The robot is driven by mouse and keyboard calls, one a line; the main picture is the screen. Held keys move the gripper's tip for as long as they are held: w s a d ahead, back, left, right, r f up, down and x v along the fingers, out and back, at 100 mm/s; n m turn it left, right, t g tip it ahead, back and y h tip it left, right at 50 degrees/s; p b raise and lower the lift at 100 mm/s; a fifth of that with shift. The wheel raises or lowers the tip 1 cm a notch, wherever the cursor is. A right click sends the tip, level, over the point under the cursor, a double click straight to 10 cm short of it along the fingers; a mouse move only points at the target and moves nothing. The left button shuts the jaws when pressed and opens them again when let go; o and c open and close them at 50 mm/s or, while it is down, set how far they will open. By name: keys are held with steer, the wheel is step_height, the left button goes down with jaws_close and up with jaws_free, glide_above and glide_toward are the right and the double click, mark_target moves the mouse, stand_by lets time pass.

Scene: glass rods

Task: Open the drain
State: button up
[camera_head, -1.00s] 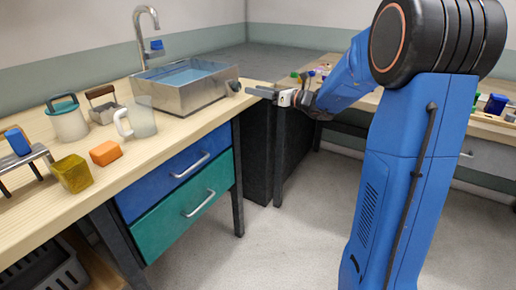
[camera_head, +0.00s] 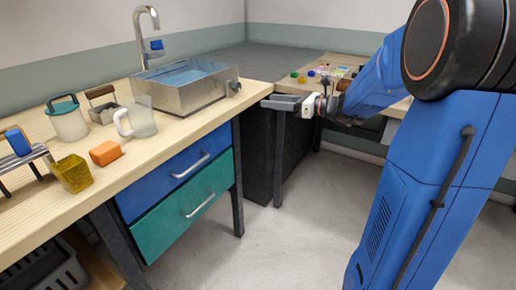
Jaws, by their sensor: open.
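The metal sink basin (camera_head: 190,97) stands on the wooden bench and holds bluish water (camera_head: 185,73). A small dark grey drain knob (camera_head: 234,87) sticks out of the basin's right side. My gripper (camera_head: 266,102) is open and empty, to the right of the knob and a little lower in the picture. There is a gap between its fingertips and the knob. The fingers point left toward the bench end.
A tap (camera_head: 147,35) with a blue handle stands behind the basin. A clear mug (camera_head: 138,118), a lidded pot (camera_head: 67,120) and an orange block (camera_head: 105,153) stand left on the bench (camera_head: 190,129). Another table with small coloured items (camera_head: 322,72) is behind my arm.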

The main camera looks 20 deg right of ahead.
steer(key=s+a+f+n+g+h, duration=0.1)
steer(key=s+a+f+n+g, duration=0.2)
steer(key=s+a+n, duration=0.2)
steer(key=s+a+f+n+g+h, duration=0.1)
steer(key=s+a+f+n+g, duration=0.2)
steer(key=s, duration=0.9)
steer(key=shift+a+n+g, duration=0.4)
steer(key=shift+a+n, duration=1.3)
steer(key=shift+a, duration=0.15)
steer(key=s+f+n+g+h, duration=0.2)
steer(key=s+f+n+h, duration=0.25)
steer(key=s+n, duration=0.55)
steer(key=s+d+f+n+t+h, duration=0.1)
steer(key=s+d+f+n+h, duration=0.1)
steer(key=s+d+n+h, duration=0.3)
steer(key=s+d+n, duration=0.1)
steer(key=s+d, duration=0.2)
steer(key=s, duration=0.2)
steer(key=shift+f+t, duration=0.25)
steer(key=shift+t, duration=0.05)
